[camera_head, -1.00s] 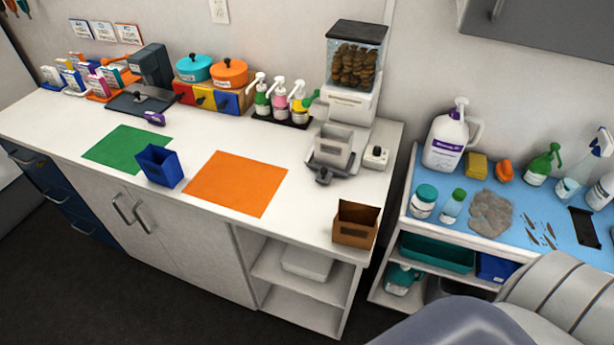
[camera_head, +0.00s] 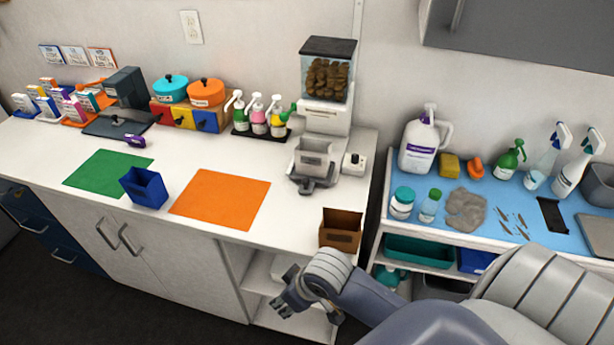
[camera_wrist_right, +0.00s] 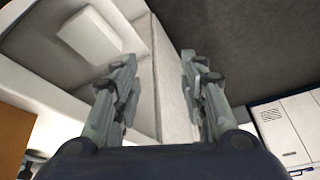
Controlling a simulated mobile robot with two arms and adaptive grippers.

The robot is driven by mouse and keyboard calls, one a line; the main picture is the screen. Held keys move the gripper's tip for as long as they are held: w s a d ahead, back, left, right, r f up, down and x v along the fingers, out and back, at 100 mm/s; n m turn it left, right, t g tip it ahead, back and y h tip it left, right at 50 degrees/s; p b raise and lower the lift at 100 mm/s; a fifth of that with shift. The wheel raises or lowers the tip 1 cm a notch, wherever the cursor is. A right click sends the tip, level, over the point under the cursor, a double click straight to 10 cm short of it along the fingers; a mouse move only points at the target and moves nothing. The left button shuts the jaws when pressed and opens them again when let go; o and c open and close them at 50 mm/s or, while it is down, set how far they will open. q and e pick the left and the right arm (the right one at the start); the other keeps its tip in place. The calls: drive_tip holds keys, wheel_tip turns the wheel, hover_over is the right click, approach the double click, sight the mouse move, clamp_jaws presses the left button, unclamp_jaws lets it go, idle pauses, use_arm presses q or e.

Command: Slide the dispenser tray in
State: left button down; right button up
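The dispenser (camera_head: 327,82) stands at the back right of the white counter, its clear hopper filled with brown treats. Its grey tray (camera_head: 314,172) sits low at the front of the dispenser, with a dark handle toward me and a grey bin (camera_head: 313,157) above it. I cannot tell how far the tray sticks out. My right gripper (camera_head: 284,303) is below the counter's front edge, by the open shelves, apart from the tray. In the wrist view its two fingers (camera_wrist_right: 158,80) are spread, with nothing between them. My left gripper is not in view.
A brown open box (camera_head: 340,230) stands at the counter's front right corner, near my right arm. A blue bin (camera_head: 144,188) stands between a green mat (camera_head: 108,173) and an orange mat (camera_head: 220,199).

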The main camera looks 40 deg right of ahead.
drive_tip(key=w+d+r, duration=0.2)
drive_tip(key=w, duration=0.1)
drive_tip(key=w+d+r, duration=0.2)
drive_tip(key=w+r, duration=0.1)
drive_tip(key=w, duration=0.1)
drive_tip(key=w+d+r, duration=0.2)
drive_tip(key=w, duration=0.2)
drive_tip(key=shift+r, duration=0.15)
drive_tip(key=w+d+r+m+h, duration=0.1)
drive_tip(key=w+d+r+m, duration=0.1)
drive_tip(key=w+d+r, duration=0.3)
drive_tip(key=m+h, duration=0.1)
drive_tip(key=m, duration=0.1)
approach(306, 180)
drive_tip(key=p+x, duration=0.2)
drive_tip(key=x, duration=0.6)
drive_tip(key=shift+f, duration=0.25)
clamp_jaws()
